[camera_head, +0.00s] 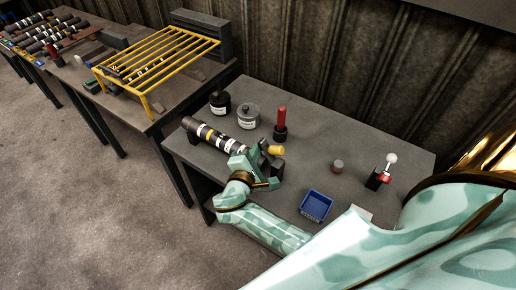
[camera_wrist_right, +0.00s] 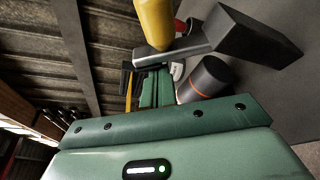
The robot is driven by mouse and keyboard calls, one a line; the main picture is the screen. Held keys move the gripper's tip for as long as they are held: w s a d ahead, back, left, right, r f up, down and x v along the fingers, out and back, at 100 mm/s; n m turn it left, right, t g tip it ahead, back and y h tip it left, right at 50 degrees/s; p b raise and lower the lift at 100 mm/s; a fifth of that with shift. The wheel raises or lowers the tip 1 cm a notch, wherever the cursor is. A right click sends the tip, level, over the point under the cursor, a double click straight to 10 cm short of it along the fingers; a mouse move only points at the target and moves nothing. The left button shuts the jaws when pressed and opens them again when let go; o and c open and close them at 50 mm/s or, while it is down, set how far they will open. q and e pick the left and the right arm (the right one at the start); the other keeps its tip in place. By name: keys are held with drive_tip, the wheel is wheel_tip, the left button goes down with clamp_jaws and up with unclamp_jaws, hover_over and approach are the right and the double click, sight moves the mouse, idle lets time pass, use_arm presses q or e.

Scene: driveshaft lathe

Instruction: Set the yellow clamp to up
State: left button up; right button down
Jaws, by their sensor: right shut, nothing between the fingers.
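In the wrist view the yellow handle (camera_wrist_right: 154,22) hangs at the top, joined to a dark lever beside the black block (camera_wrist_right: 258,38). My right gripper (camera_head: 257,160) is shut and empty, close beside the clamp on its left. Its green fingers also show in the wrist view (camera_wrist_right: 157,90), near the lever; I cannot tell whether they touch it. My left gripper is not in view.
A dark banded shaft (camera_head: 215,138) lies on the grey table (camera_head: 330,125). A yellow rack (camera_head: 155,62) is on the other table.

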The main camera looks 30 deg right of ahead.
sight(274, 152)
drive_tip(key=m+b, duration=0.1)
drive_tip(key=s+m+b, duration=0.1)
drive_tip(key=t+b, duration=0.1)
drive_tip(key=shift+s+d+r+m+h, duration=0.3)
drive_tip(key=shift+s+r+m, duration=0.05)
drive_tip(key=shift+s+m, duration=0.05)
drive_tip(key=shift+r, duration=0.2)
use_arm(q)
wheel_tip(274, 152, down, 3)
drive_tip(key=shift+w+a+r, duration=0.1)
use_arm(e)
drive_tip(key=shift+r, duration=0.1)
